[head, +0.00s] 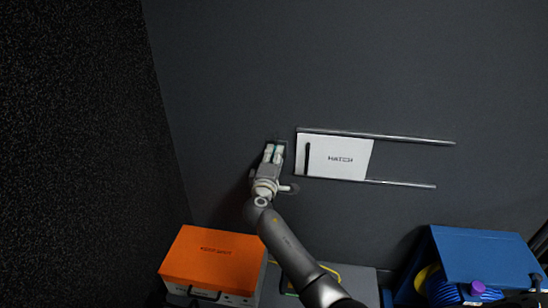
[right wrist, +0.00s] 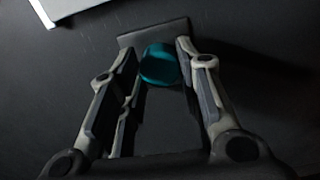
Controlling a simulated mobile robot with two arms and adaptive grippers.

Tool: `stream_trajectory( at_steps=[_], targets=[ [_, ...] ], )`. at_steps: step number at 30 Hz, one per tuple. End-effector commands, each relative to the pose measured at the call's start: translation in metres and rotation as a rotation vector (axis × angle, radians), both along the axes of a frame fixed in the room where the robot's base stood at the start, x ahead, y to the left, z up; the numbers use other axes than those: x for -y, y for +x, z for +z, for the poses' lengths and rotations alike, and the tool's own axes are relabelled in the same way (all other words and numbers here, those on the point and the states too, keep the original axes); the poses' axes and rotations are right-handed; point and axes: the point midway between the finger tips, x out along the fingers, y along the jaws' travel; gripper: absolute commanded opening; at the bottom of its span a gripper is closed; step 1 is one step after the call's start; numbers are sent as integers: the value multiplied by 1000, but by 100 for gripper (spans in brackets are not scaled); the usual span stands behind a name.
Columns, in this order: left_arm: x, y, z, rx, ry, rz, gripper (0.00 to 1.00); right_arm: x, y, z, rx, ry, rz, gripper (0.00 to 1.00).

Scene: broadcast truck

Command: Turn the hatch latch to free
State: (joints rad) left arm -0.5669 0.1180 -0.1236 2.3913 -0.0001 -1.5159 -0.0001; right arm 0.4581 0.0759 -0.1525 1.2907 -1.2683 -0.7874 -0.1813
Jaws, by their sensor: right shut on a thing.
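The hatch (head: 355,160) is a white panel marked HATCH, set between two metal rails on the dark wall, with a black upright handle near its left end. My right gripper (head: 274,154) is at the wall just left of the hatch. In the right wrist view, its fingers (right wrist: 157,62) are on either side of a round teal knob, the latch (right wrist: 160,64), and shut on it. The knob sits on a small grey plate (right wrist: 135,38). The latch's pointing direction cannot be told. My left gripper is out of view.
An orange case (head: 212,255) stands below at the left. A blue box (head: 480,258) with coiled blue cable (head: 440,292) stands at the lower right. The upper rail (head: 410,139) and lower rail (head: 400,184) run right of the hatch, with bare wall between them.

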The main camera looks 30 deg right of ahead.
Motion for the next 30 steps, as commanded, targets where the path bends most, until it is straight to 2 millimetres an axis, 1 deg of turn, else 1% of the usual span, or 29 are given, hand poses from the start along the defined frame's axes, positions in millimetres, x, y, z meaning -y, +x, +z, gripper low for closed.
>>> stream_trajectory(
  at_steps=[5, 6, 11, 20, 23, 26, 30],
  targets=[
    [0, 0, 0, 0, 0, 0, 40, -1, 1, 1, 1, -2, 4, 8],
    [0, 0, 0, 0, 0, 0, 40, -1, 1, 1, 1, -2, 4, 35],
    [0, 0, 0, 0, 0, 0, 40, -1, 1, 1, 2, -1, 3, 55],
    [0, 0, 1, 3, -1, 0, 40, -1, 0, 0, 0, 0, 1, 55],
    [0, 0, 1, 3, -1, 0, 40, -3, -3, 0, 1, 0, 2, 55],
    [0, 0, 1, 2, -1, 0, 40, -9, -11, -1, 0, 0, 3, 55],
    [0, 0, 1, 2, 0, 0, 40, -24, -30, -1, 1, 2, 4, 55]
  ],
)
